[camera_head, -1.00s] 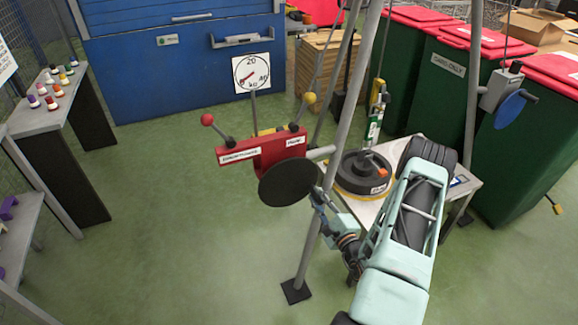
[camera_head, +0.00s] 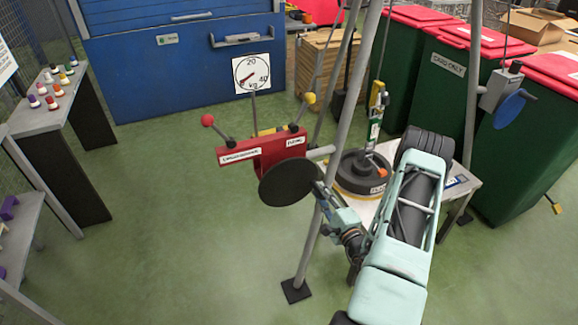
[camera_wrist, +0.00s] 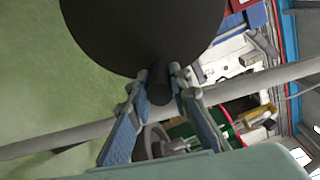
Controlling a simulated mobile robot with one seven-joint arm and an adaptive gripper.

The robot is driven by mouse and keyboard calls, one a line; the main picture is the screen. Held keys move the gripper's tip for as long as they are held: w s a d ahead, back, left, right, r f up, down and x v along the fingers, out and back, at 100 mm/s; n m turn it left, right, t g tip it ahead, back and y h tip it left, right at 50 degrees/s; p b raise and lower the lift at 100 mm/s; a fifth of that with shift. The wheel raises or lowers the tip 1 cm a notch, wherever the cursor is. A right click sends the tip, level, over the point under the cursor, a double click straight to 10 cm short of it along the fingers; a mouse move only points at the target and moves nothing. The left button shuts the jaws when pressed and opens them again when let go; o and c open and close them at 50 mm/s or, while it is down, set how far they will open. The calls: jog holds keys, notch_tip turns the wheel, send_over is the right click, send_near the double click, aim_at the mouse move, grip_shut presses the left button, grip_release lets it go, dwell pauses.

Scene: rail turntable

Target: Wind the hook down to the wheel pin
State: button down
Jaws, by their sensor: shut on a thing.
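My gripper (camera_wrist: 160,88) is shut on the dark crank knob (camera_wrist: 159,82) of the black disc (camera_wrist: 145,25), which fronts the red winch box (camera_head: 262,149) on a stand leg. In the head view my gripper (camera_head: 320,193) is at the disc's lower right edge. The hook block (camera_head: 376,108), yellow above and green-white below, hangs on a line over the black wheel (camera_head: 352,182) on a small table. Its lower end appears close to the wheel's top. An orange piece (camera_head: 381,172) shows on the wheel, partly behind my arm. Whether the hook touches a pin is unclear.
A dial (camera_head: 252,73) marked in kg stands behind the winch. A second winch with a blue disc (camera_head: 509,108) is on the right leg. Grey stand legs (camera_head: 331,160) rise close to my arm.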

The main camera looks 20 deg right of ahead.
jog(key=shift+w+d+r+n, duration=0.1)
jog(key=shift+d+r+n, duration=0.15)
jog(key=shift+r+n, duration=0.5)
jog(key=c, duration=1.6)
grip_release()
jog(key=shift+a+f, duration=0.1)
jog(key=shift+s, duration=4.1)
jog(key=shift+f+b, duration=0.2)
jog(key=shift+b, duration=0.55)
